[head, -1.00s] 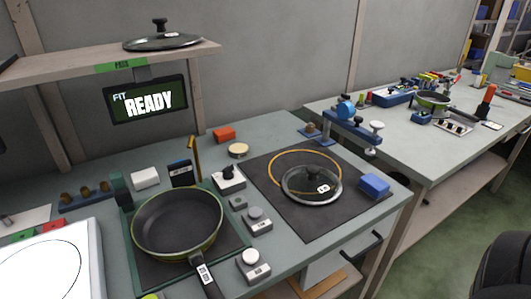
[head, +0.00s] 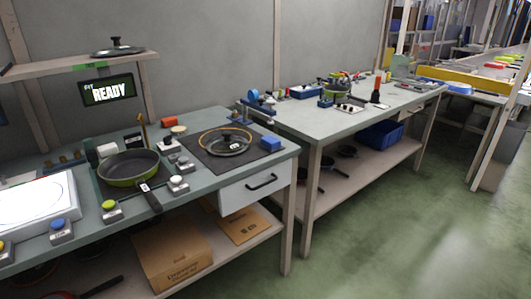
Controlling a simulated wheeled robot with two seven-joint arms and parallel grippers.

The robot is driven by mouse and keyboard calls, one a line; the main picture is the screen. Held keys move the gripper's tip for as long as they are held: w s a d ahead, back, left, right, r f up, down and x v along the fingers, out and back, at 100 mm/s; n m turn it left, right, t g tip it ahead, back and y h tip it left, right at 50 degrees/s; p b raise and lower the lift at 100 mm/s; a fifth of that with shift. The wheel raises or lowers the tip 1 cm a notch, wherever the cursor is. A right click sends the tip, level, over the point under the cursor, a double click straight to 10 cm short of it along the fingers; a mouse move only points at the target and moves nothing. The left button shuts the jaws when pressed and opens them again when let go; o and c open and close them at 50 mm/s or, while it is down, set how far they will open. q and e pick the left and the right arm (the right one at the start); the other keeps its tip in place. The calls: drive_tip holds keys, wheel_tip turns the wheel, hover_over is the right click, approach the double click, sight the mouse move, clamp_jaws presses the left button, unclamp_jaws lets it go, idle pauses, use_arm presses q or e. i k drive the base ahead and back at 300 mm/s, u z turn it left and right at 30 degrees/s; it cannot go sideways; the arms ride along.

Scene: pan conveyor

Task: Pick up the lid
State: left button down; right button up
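A glass lid (head: 226,146) with a dark knob and a small white tag lies on the dark square mat (head: 197,157) near the right end of the near bench. It overlaps an orange-yellow ring marked on the mat. A second lid (head: 118,48) with a dark knob rests on the wooden shelf above the bench. A green-sided frying pan (head: 128,168) stands on the bench to the left, its handle toward me. Neither of my grippers shows in the head view.
Small button boxes (head: 178,184) stand beside the pan. A drawer (head: 255,187) is below the mat. A second bench (head: 340,122) with several items stands to the right. The green floor (head: 420,210) is clear in front.

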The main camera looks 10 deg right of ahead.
sight(228, 144)
drive_tip(key=u, duration=0.1)
drive_tip(key=i, duration=0.85)
drive_tip(key=z, duration=0.1)
drive_tip(key=k, duration=0.55)
drive_tip(key=z, duration=1.25)
drive_tip(key=i, duration=1.1)
drive_tip(key=u, duration=0.85)
